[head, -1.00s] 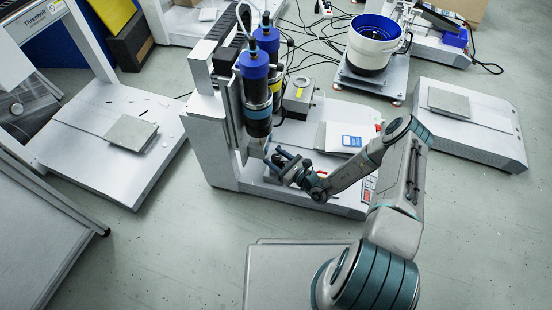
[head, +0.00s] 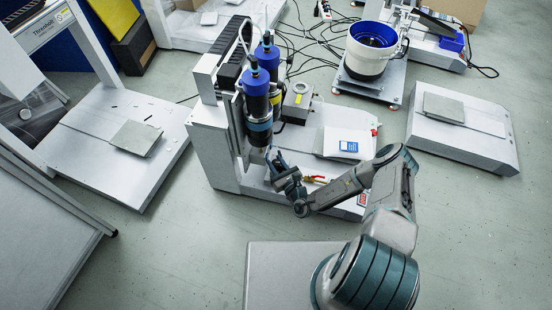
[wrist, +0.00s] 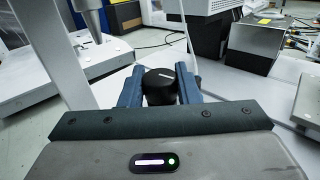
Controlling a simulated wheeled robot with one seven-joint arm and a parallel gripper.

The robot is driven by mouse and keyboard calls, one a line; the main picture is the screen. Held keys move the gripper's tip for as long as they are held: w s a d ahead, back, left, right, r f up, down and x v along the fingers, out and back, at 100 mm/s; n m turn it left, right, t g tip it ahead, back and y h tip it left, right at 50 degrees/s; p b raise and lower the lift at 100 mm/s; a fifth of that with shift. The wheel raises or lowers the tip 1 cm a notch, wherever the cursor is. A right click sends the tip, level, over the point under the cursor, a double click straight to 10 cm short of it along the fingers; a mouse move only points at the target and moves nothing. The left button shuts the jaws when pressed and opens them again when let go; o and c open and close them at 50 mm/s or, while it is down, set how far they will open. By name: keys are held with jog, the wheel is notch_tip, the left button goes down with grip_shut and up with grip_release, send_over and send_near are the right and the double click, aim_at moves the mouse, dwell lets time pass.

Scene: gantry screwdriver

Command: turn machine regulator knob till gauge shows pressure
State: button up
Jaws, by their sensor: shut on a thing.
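My gripper (head: 273,158) is at the front of the white screwdriver machine (head: 212,160), low beside its base and near the foot of the blue-capped screwdriver unit (head: 256,95). In the wrist view, the two blue fingers of my gripper (wrist: 159,88) are shut on a black round knob (wrist: 160,84), one finger on each side. The knob has a small pale mark on its face. In the head view the knob is hidden by my gripper. I cannot make out a gauge or its reading in either view.
Red-and-yellow pliers (head: 315,179) lie on the machine base, right of my gripper. A white-and-blue box (head: 346,144) sits behind them. A bowl feeder (head: 372,47) stands at back right, and a grey platform (head: 465,125) is at right.

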jog(key=shift+m+t+h+p, duration=0.85)
jog(key=shift+m+h, duration=0.55)
jog(key=shift+h, duration=0.6)
jog(key=o, duration=1)
jog(key=shift+c, duration=0.2)
jog(key=shift+s, duration=0.15)
